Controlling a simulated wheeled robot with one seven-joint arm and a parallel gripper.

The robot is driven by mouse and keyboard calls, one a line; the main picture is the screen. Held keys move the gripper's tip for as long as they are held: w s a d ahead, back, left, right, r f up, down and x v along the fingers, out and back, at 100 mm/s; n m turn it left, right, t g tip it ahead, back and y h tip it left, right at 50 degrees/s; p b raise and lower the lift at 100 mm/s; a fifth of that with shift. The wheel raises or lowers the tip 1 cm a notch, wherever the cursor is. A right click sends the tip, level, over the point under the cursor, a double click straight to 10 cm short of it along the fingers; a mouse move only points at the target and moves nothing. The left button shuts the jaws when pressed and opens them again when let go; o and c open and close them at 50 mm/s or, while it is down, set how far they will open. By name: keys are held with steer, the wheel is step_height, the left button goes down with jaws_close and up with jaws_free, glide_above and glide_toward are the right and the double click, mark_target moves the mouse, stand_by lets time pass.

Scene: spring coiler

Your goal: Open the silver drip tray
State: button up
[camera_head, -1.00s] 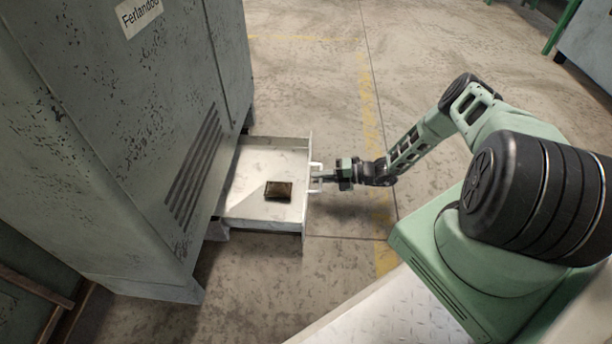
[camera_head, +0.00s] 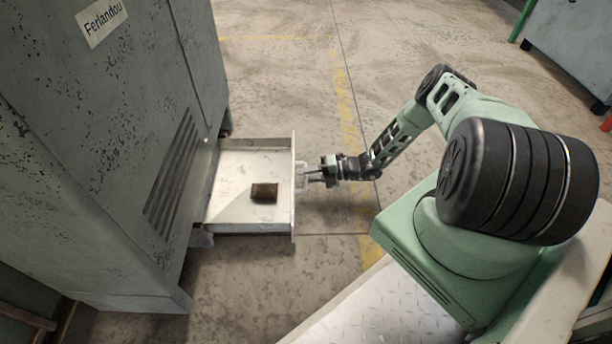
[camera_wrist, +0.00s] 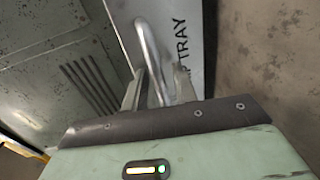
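The silver drip tray (camera_head: 228,213) is a shallow box pulled out of the base of the grey cabinet, with its inside exposed. A small brown block (camera_head: 264,192) lies in it. The tray's front panel (camera_wrist: 196,30) shows the lettering "TRAY" in the wrist view, with a bar handle (camera_wrist: 147,40) on it. The handle (camera_head: 302,178) also shows in the head view. My gripper (camera_head: 312,178) is at the handle, outside the tray. In the wrist view its fingers (camera_wrist: 158,80) stand apart on either side of the bar, with a gap visible.
The tall grey cabinet (camera_head: 95,130) with vent slots and a "Ferlandou" label stands at the left. The concrete floor (camera_head: 285,80) behind the tray is clear, with worn yellow lines. Another cabinet (camera_head: 575,45) stands at the far right.

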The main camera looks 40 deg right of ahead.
steer(key=p+v, duration=0.4)
steer(key=v, duration=1.3)
steer(key=shift+p, duration=0.35)
steer(key=shift+d, duration=0.1)
